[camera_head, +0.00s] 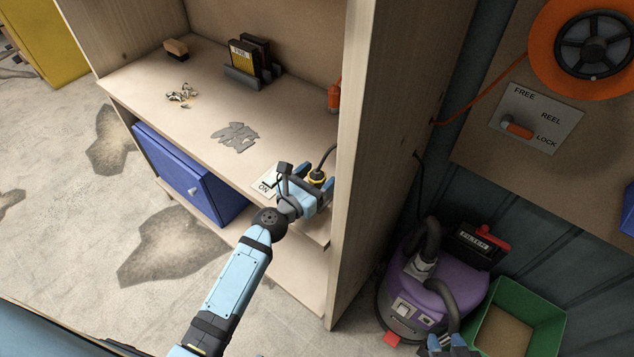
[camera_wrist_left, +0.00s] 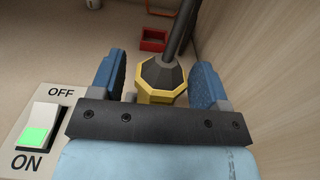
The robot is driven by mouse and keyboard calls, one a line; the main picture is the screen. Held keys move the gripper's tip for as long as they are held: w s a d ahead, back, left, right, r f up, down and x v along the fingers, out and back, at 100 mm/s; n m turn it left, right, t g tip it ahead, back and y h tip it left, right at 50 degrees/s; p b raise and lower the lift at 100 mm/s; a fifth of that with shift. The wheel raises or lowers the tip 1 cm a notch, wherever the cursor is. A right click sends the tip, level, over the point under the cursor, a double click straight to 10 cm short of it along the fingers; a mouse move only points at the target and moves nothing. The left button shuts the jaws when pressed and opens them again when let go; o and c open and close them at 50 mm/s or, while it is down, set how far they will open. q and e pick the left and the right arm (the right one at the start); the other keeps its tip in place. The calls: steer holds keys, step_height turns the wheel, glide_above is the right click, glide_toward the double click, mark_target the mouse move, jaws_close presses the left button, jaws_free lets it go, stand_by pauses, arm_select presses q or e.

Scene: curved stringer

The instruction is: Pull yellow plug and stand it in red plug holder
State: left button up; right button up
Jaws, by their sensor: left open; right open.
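The yellow plug (camera_head: 318,178) is at the right end of the shelf, with a thick dark cable rising from it. In the left wrist view the yellow plug (camera_wrist_left: 162,76) is between the two blue fingers of my left gripper (camera_wrist_left: 160,80). My left gripper (camera_head: 312,183) is open around the plug, with gaps visible on both sides. The red plug holder (camera_wrist_left: 153,40) is a small open red box beyond the plug in the left wrist view; I cannot make it out in the head view. My right gripper (camera_head: 451,346) is partly cut off at the bottom edge, open, away from the plug.
An ON/OFF switch (camera_wrist_left: 41,130) with a lit green part is left of the plug. A tall wooden side panel (camera_head: 372,140) closes the shelf on the right. An orange object (camera_head: 334,97) is at the panel. A purple vacuum (camera_head: 430,300) and green bin (camera_head: 520,318) stand outside.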

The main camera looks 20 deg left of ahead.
arm_select(q)
steer(key=shift+c, duration=0.2)
steer(key=c, duration=0.9)
steer(key=shift+r, duration=0.1)
